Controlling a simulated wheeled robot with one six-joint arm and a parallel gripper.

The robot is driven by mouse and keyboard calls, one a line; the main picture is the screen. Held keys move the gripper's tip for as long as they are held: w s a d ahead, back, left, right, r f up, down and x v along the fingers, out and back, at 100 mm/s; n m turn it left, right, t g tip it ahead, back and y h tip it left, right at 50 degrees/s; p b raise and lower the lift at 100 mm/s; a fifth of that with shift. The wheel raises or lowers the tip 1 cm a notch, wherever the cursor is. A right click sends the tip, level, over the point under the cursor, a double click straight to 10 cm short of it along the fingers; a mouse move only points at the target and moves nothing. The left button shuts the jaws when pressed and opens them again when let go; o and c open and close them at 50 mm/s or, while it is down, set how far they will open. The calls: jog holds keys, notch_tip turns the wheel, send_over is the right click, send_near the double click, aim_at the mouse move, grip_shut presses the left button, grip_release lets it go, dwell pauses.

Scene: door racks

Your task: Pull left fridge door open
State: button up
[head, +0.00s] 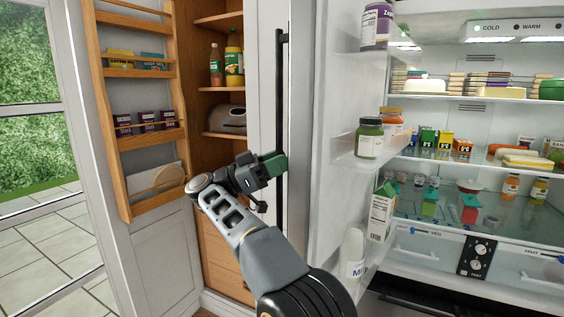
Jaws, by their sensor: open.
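The left fridge door (302,130) stands open, seen nearly edge-on, with its shelved inner side facing right. Its long black vertical handle (281,90) is on the outer side, near the door's edge. My gripper (272,166) is open at about the middle of the handle, its dark green fingers overlapping the handle in the picture. I cannot tell whether the fingers touch the handle. The fridge interior (480,105) is in view at the right, with shelves of food.
The door shelves hold a jar of green contents (369,138), a carton (382,212) and a milk bottle (353,252). At left, a wooden pantry (218,22) stands open, its racked door (108,90) swung out beside a glass door (30,110).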

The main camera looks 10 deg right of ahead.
jog(key=b+v, duration=0.1)
jog(key=v, duration=1.3)
jog(key=shift+r, duration=0.1)
dwell(0.3)
